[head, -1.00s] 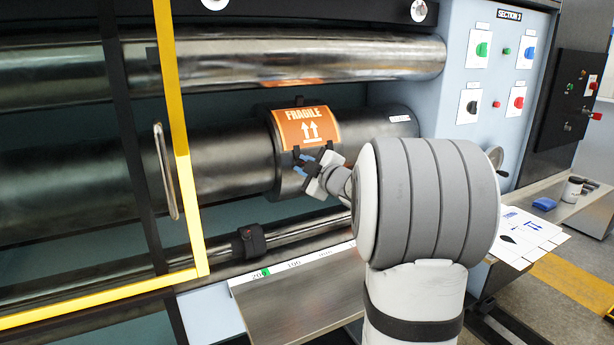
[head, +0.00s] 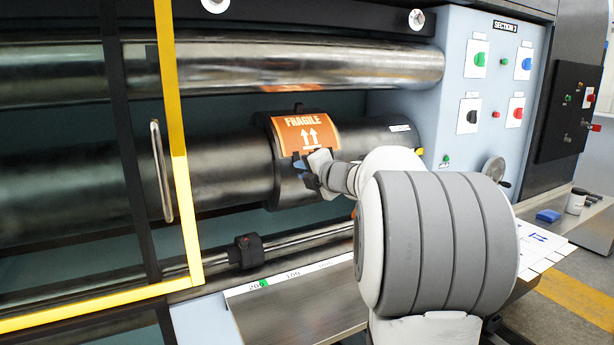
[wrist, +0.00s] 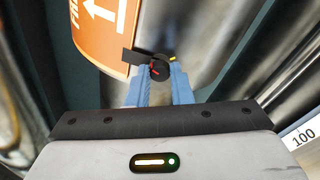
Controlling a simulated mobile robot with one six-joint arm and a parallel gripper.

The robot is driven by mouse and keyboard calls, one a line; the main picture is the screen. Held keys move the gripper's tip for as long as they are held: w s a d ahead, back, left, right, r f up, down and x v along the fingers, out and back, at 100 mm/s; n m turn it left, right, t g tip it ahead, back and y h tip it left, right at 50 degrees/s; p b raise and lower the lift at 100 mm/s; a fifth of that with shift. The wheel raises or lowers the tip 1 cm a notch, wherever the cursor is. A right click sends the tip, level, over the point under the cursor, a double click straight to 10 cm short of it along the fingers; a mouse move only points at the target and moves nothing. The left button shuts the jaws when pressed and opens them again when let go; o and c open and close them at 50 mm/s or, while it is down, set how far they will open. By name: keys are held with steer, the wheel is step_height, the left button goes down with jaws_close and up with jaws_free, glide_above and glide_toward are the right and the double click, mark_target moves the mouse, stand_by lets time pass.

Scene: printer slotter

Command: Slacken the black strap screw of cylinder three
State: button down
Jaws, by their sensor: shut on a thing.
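The black strap screw (wrist: 160,66) is a round black knob at the lower edge of the orange FRAGILE plate in the wrist view. It carries a small red mark, and a yellow mark shows beside it. My gripper (wrist: 160,78) has its blue fingers shut on this screw, one on each side. In the head view my gripper (head: 302,166) is at the plate's lower edge, and it hides the screw. The orange plate (head: 307,132) with white arrows is wrapped on the dark cylinder (head: 222,167).
A shiny roller (head: 280,55) runs above the cylinder, and a thinner bar with a black clamp (head: 245,251) runs below. A yellow-framed guard (head: 181,150) stands at left. A control panel (head: 495,90) with buttons is at right, with a handwheel (head: 494,169) below it.

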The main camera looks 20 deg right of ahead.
steer(key=shift+n+g+b, duration=0.3)
steer(key=shift+n+b, duration=0.25)
steer(key=shift+n, duration=1.25)
steer(key=shift+h, duration=0.3)
steer(key=c, duration=1.3)
jaws_free()
steer(key=shift+s+r, duration=0.1)
steer(key=shift+s, duration=0.2)
steer(key=v, duration=0.7)
steer(key=shift+s, duration=0.1)
